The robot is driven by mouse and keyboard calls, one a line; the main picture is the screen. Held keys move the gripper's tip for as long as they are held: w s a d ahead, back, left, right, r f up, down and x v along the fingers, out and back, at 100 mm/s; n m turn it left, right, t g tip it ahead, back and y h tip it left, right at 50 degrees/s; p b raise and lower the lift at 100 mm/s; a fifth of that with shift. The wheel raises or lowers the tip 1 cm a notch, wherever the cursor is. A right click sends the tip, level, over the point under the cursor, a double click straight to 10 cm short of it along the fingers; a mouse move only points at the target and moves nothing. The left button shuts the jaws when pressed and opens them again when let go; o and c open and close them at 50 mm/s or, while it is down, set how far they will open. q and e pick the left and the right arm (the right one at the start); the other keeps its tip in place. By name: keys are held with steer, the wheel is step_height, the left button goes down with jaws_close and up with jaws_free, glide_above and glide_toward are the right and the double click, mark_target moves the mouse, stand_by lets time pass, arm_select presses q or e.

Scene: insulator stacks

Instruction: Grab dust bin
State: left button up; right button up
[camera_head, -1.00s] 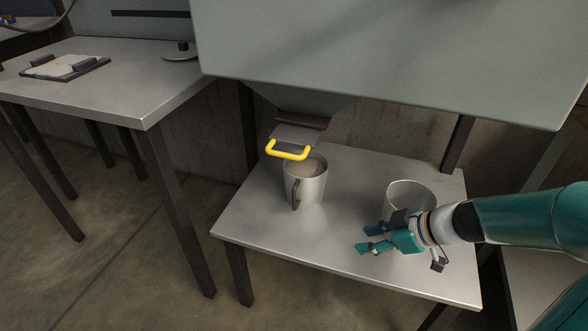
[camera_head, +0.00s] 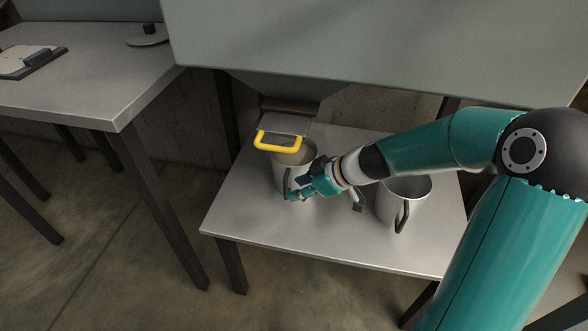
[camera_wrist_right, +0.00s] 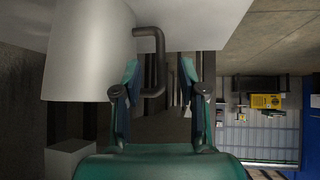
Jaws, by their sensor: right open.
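A grey metal bin with a side handle (camera_head: 281,176) stands upright on the low table, beneath a yellow handle (camera_head: 278,141). A second, similar bin (camera_head: 412,205) stands to its right. My right gripper (camera_head: 303,183) is at the handle side of the left bin and hides part of it. In the right wrist view that bin (camera_wrist_right: 85,50) fills the upper left. Its dark bent handle (camera_wrist_right: 157,60) shows between the open fingers of my right gripper (camera_wrist_right: 160,82), nearer the left finger. I cannot tell whether they touch. My left gripper is out of view.
The low table (camera_head: 330,240) has clear room in front of the bins. A large grey machine body (camera_head: 380,50) overhangs it at the back. A higher table (camera_head: 80,75) with a clipboard (camera_head: 28,60) stands at the left.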

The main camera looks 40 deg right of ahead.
mark_target(286, 191)
steer(key=shift+b+x, duration=0.65)
steer(key=shift+x, duration=2.1)
steer(key=shift+r, duration=0.2)
jaws_close()
steer(key=shift+w, duration=0.1)
